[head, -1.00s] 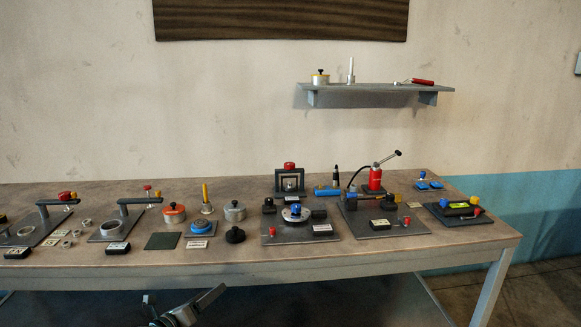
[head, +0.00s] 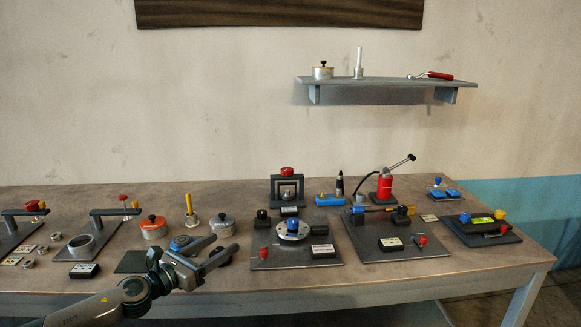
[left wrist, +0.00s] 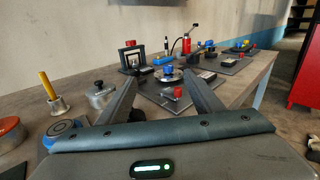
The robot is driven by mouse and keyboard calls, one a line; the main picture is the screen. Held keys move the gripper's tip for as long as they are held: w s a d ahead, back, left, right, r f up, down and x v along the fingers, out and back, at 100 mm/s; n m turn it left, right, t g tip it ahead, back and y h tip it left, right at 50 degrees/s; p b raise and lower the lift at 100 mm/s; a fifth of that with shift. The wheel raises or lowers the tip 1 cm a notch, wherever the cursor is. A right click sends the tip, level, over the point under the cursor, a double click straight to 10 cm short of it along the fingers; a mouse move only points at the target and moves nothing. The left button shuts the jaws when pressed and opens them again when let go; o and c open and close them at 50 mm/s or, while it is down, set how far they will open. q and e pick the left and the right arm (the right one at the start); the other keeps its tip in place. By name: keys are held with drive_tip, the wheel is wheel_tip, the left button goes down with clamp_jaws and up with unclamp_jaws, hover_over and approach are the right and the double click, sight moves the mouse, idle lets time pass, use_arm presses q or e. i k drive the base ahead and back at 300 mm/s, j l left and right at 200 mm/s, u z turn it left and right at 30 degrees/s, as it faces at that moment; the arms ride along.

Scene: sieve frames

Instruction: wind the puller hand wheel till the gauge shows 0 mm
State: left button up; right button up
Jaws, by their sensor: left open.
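A dark upright frame with a red round knob on top (head: 287,171) stands at the back middle of the bench. It looks like the puller with its hand wheel, but I cannot be sure. It also shows in the left wrist view (left wrist: 131,43). My left gripper (head: 227,244) is open and empty over the front of the bench, left of and nearer than the frame. Its fingers point toward the right and away. My right gripper is not in view.
A plate with a blue-knobbed flange (head: 293,230) stands in front of the frame. Lidded pots (head: 153,228) stand on the left. The wall shelf (head: 385,82) is above.

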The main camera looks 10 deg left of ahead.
sight(284, 172)
drive_tip(key=i, duration=1.2)
